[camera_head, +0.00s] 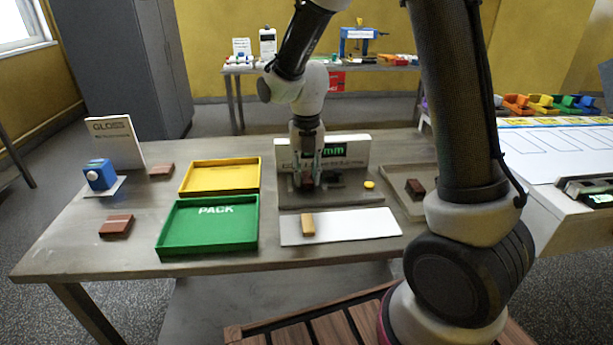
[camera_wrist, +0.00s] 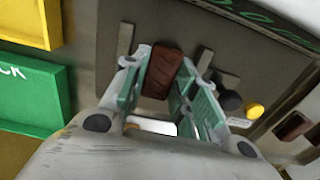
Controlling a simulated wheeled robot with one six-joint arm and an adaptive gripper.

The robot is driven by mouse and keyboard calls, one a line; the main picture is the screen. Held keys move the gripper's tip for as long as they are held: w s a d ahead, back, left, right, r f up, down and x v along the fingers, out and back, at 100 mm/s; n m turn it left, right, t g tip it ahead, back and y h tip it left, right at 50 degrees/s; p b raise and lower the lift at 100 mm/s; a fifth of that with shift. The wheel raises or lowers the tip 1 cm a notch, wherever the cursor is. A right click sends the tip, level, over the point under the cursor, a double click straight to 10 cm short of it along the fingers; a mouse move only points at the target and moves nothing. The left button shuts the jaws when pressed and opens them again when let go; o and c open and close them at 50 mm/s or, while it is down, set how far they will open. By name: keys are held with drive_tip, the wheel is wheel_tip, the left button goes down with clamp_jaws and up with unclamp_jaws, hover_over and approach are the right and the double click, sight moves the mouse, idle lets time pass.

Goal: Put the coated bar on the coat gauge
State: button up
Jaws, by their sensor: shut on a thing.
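The coat gauge (camera_head: 330,198) is a grey plate with a white upright panel and a green display ending in "mm" behind it. My gripper (camera_head: 306,170) points down over the left part of the gauge plate. In the wrist view its green fingers (camera_wrist: 165,85) are shut on a dark brown coated bar (camera_wrist: 162,72). The bar is at or just above the plate; I cannot tell whether it touches. A grey strip lies left of the bar in the wrist view, and a black knob (camera_wrist: 229,100) and a yellow button (camera_wrist: 255,111) lie to the right.
A tan bar (camera_head: 308,224) lies on a white sheet (camera_head: 360,227) in front. A green PACK tray (camera_head: 207,247) and a yellow tray (camera_head: 222,189) stand left. Brown bars (camera_head: 116,226) lie farther left. A grey tray (camera_head: 402,204) with a dark bar stands right.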

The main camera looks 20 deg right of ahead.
drive_tip(key=shift+f, duration=0.4)
drive_tip(key=shift+f, duration=0.15)
drive_tip(key=o, duration=0.5)
